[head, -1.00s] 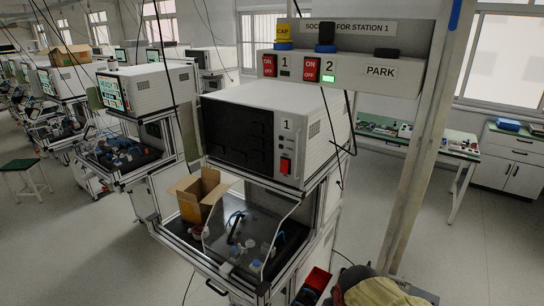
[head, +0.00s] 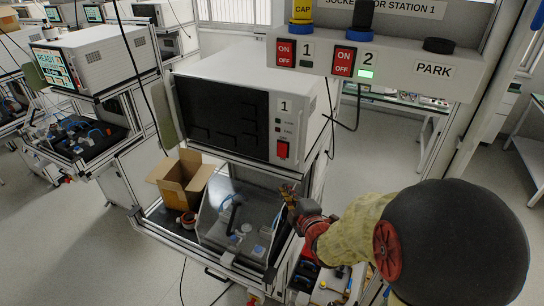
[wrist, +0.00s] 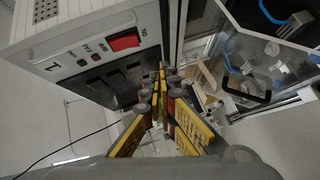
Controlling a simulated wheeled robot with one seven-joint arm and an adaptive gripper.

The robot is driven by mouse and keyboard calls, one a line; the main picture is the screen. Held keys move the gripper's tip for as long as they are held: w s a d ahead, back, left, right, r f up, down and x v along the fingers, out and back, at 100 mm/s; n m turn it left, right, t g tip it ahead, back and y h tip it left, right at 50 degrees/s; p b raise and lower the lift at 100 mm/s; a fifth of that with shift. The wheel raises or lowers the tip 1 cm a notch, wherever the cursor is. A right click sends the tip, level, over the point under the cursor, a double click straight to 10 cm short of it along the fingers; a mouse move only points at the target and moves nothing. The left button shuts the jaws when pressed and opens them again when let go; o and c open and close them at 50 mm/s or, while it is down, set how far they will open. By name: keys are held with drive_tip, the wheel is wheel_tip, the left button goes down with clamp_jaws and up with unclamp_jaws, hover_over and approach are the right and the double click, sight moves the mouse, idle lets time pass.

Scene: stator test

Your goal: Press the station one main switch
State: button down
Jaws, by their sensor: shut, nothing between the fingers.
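The station one main switch (head: 282,150) is a red rocker at the lower right of the front of the white tester marked 1 (head: 300,95). In the wrist view the red switch (wrist: 124,42) shows at the upper left, beside two small indicator lamps. The tester's dark screen (head: 222,115) is blank. My gripper (head: 288,190) is below and slightly right of the switch, in front of the fixture, apart from the switch. In the wrist view my gripper's yellow-sided fingers (wrist: 160,70) come together at their tips, with nothing between them.
A clear cover (head: 240,215) stands over the fixture below the tester. An open cardboard box (head: 185,180) stands left of it. A socket panel (head: 400,70) overhangs at upper right, with two red switches and a PARK spot. A black cable (head: 333,120) hangs beside the tester.

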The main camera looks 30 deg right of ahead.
drive_tip(key=r, duration=0.1)
drive_tip(key=r+n+t, duration=0.1)
drive_tip(key=r+n, duration=0.1)
drive_tip(key=shift+w+a+r, duration=0.1)
drive_tip(key=shift+a+r, duration=0.1)
drive_tip(key=shift+a, duration=0.1)
drive_tip(key=p, duration=0.2)
approach(282, 150)
drive_tip(key=w+a+f, duration=0.2)
drive_tip(key=w+a, duration=0.2)
drive_tip(key=a, duration=0.1)
drive_tip(key=shift+w+d+f+p, duration=0.2)
drive_tip(key=shift+w+d+p, duration=0.15)
drive_tip(key=shift+w+d, duration=0.45)
drive_tip(key=shift+w+d+f+p, duration=0.25)
drive_tip(key=shift+w+d, duration=0.3)
drive_tip(key=shift+d, duration=0.4)
drive_tip(key=shift+f+t+b, duration=0.1)
drive_tip(key=shift+t+b, duration=0.2)
drive_tip(key=shift+b, duration=0.1)
